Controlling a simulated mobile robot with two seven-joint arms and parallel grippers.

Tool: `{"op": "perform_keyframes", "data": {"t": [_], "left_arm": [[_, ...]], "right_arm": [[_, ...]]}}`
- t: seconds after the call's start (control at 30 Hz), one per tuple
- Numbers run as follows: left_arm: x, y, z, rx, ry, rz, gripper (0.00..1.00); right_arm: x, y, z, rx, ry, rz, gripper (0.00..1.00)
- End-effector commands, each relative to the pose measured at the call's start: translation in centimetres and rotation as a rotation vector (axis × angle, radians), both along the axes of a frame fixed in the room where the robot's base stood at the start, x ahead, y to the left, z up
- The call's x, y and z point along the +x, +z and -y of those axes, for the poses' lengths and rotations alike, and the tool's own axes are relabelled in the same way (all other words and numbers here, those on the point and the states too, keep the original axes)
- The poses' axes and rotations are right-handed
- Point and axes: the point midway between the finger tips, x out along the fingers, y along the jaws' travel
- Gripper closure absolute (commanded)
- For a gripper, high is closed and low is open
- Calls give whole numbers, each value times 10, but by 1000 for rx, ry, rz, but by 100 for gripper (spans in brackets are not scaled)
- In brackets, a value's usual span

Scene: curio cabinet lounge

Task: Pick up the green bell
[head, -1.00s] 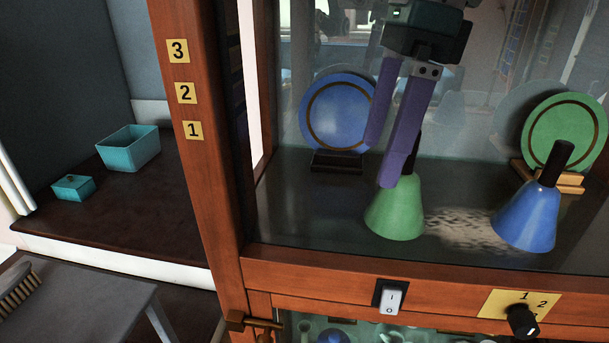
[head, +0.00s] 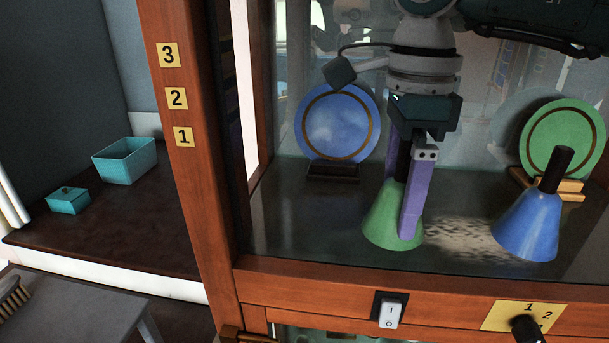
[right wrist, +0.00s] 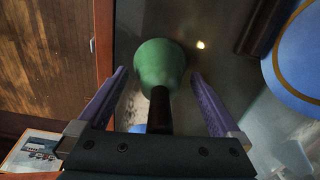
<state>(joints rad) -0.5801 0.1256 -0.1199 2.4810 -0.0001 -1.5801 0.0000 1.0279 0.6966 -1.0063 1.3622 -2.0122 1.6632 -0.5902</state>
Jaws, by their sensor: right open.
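The green bell (head: 383,222) stands upright on the cabinet's dark shelf, its black handle pointing up. My right gripper (head: 404,232) is lowered over it from above, with one purple finger in front of the bell and the other mostly hidden behind it. In the right wrist view, the green bell (right wrist: 159,66) and its black handle (right wrist: 159,112) lie between the two open fingers of my right gripper (right wrist: 158,80), with a gap on each side. My left gripper is not in view.
A blue bell (head: 530,224) stands to the right on the same shelf. A blue plate (head: 338,122) and a green plate (head: 563,139) stand on stands behind. The cabinet's wooden post (head: 190,170) and front rail (head: 300,283) border the shelf.

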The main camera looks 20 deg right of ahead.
Motion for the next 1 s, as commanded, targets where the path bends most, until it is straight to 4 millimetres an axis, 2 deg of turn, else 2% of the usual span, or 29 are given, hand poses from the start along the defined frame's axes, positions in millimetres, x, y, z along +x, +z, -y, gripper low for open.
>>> {"op": "perform_keyframes", "data": {"t": [0.07,0.77,1.0], "left_arm": [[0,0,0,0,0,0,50],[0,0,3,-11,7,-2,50],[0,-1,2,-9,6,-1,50]], "right_arm": [[0,0,0,0,0,0,7],[0,1,0,1,0,0,85],[0,1,0,0,1,1,85]]}}
